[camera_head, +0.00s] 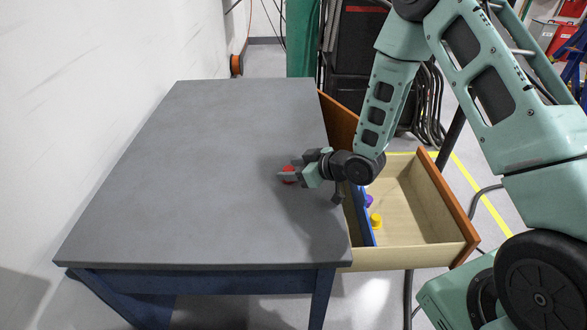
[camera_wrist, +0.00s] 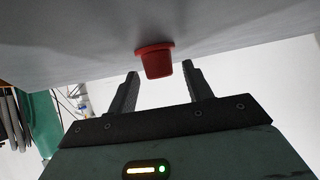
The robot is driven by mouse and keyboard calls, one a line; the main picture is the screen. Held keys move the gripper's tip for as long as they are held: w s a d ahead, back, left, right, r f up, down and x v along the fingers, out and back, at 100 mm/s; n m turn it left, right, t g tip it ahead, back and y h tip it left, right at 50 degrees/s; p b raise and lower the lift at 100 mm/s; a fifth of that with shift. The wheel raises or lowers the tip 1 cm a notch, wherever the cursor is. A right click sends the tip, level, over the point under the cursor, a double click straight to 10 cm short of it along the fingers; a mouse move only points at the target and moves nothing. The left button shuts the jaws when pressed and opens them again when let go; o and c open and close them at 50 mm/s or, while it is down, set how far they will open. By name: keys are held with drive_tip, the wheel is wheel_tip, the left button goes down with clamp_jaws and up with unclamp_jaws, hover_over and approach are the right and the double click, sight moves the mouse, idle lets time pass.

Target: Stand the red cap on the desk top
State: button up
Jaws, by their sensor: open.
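The red cap (camera_head: 288,174) is on the grey desk top (camera_head: 200,180), near the edge by the drawer. In the wrist view the red cap (camera_wrist: 155,60) touches the desk surface with its wide rim, its narrower end pointing away from the desk. My gripper (camera_head: 287,175) is at the cap, low over the desk. In the wrist view my gripper (camera_wrist: 160,80) is open, with one finger on each side of the cap and visible gaps to both. The head view hides part of the cap behind the fingers.
An open wooden drawer (camera_head: 425,225) juts out at the desk's right side, below my arm. A yellow cap (camera_head: 376,220) and a purple piece (camera_head: 368,201) are in it, by a blue strip (camera_head: 360,215). The rest of the desk top is clear. A white wall runs along the left.

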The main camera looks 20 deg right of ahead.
drive_tip(key=shift+r, duration=0.25)
drive_tip(key=v, duration=1.1)
drive_tip(key=shift+s+d+r+b, duration=0.1)
drive_tip(key=shift+s+d+b, duration=0.05)
drive_tip(key=shift+s+b, duration=0.2)
drive_tip(key=s+a+r+g+h, duration=0.5)
drive_tip(key=s+a, duration=0.2)
drive_tip(key=a, duration=0.2)
drive_tip(key=s+a+r+g+h, duration=0.1)
drive_tip(key=s+r+g, duration=0.1)
drive_tip(key=s, duration=0.7)
drive_tip(key=s+a+r+g+h, duration=0.1)
drive_tip(key=s+r, duration=0.3)
drive_tip(key=s, duration=0.5)
drive_tip(key=shift+a+r+g, duration=0.15)
drive_tip(key=shift+a+g, duration=0.65)
drive_tip(key=shift+a, duration=0.05)
drive_tip(key=shift+w+r, duration=0.1)
wheel_tip(320, 180, up, 5)
drive_tip(key=p, duration=0.4)
drive_tip(key=shift+p, duration=0.4)
